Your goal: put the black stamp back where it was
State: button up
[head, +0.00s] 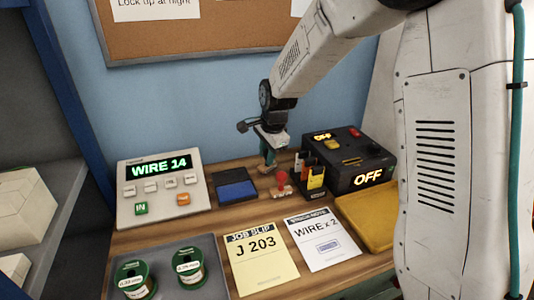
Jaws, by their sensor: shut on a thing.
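My gripper (267,157) points down at the back of the bench, between the ink pad and the red stamp. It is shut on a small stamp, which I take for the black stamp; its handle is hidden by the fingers. Only a bit of a brownish base (265,170) shows under the fingertips, close to the bench top; I cannot tell whether it touches. A red stamp (282,180) with a wooden base stands upright just right of and in front of my gripper. A dark ink pad (236,190) with a blue face lies to the left.
A dark holder (311,178) with orange and yellow labelled items stands right of the red stamp.

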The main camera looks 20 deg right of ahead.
jog(key=o, duration=0.8)
jog(key=a+v, duration=0.1)
jog(key=v, duration=1.1)
jog(key=s+d+n, duration=0.1)
jog(key=s+n, duration=0.4)
jog(key=s, duration=0.6)
jog(key=s+d+r+n+g, duration=0.1)
jog(key=s+n, duration=0.4)
jog(key=s, duration=0.6)
jog(key=s+d+r+n, duration=0.1)
jog(key=s+n, duration=0.4)
jog(key=s, duration=0.7)
jog(key=shift+s+d+g+h, duration=0.1)
jog(key=shift+d+g+h, duration=0.15)
jog(key=shift+g+h, duration=0.05)
